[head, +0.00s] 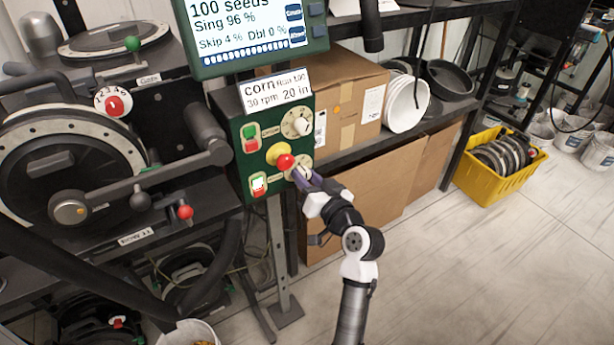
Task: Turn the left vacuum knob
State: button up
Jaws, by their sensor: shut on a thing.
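A green control box (238,168) stands under the screen. On its right side are two pale round dials, an upper dial knob (301,125) and a lower dial knob (301,166). My gripper (303,177) reaches up from the lower right and is shut on the lower dial knob. Its purple fingers hide much of that knob and its pointer. The small labels by the dials are too small to read, so I cannot tell which is named left vacuum.
A red mushroom button (285,161) on a yellow base sits close left of my gripper. Push-button switches (251,138) line the box's left side. A seed meter (60,165) stands at left.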

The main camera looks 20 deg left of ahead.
jog(key=m+p, duration=0.2)
jog(key=m, duration=0.3)
dwell(0.6)
jog(key=o, duration=1)
jog(key=shift+c, duration=0.2)
jog(key=shift+s, duration=0.1)
jog(key=b+v, duration=0.4)
jog(key=v, duration=0.9)
jog(key=shift+s+d, duration=0.2)
jog(key=shift+d, duration=0.1)
jog(key=shift+d, duration=0.1)
